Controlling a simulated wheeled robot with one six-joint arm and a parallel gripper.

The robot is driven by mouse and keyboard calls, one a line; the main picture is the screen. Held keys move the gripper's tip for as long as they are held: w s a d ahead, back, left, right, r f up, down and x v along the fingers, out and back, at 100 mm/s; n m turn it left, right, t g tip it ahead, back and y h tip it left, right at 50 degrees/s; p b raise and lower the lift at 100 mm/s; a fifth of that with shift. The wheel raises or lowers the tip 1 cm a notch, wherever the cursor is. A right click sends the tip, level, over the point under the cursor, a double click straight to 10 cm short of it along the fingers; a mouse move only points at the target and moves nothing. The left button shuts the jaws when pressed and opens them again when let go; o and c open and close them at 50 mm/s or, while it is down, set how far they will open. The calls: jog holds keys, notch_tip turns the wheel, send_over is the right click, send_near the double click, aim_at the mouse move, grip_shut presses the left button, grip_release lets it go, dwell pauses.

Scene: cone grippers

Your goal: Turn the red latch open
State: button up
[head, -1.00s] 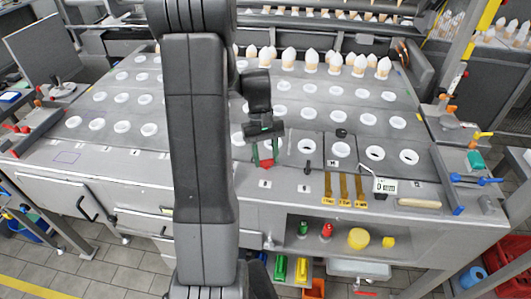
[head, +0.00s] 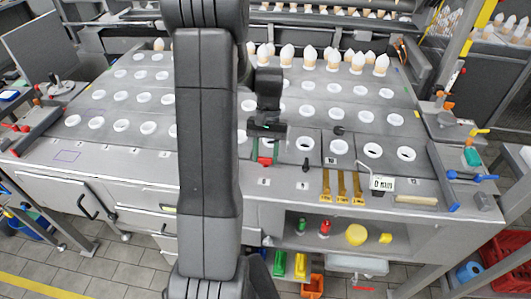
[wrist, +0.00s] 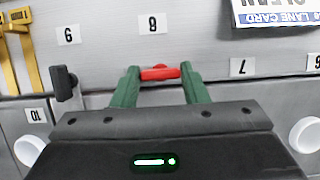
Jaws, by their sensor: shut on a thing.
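My gripper (wrist: 158,75) has green fingers, one at each end of the bar. It is shut on the red latch, with the bar lying across between the fingertips. In the head view my gripper (head: 265,160) is at the panel's front edge, right of my arm link. The latch's pivot is hidden.
A black knob (wrist: 65,82) stands left of the latch in the wrist view, near yellow tags (wrist: 15,50). A lane card (wrist: 275,12) is at upper right. White ring holes (head: 305,143) and cone rows (head: 330,58) lie behind the gripper in the head view.

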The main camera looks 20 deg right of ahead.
jog(key=o, duration=1)
jog(key=b+v, duration=0.1)
jog(key=v, duration=1.3)
jog(key=shift+s, duration=0.15)
jog(key=shift+f, duration=0.1)
jog(key=p+x, duration=0.1)
jog(key=x, duration=1.2)
jog(key=shift+a+f, duration=0.1)
jog(key=shift+f, duration=0.25)
jog(key=shift+r, duration=0.1)
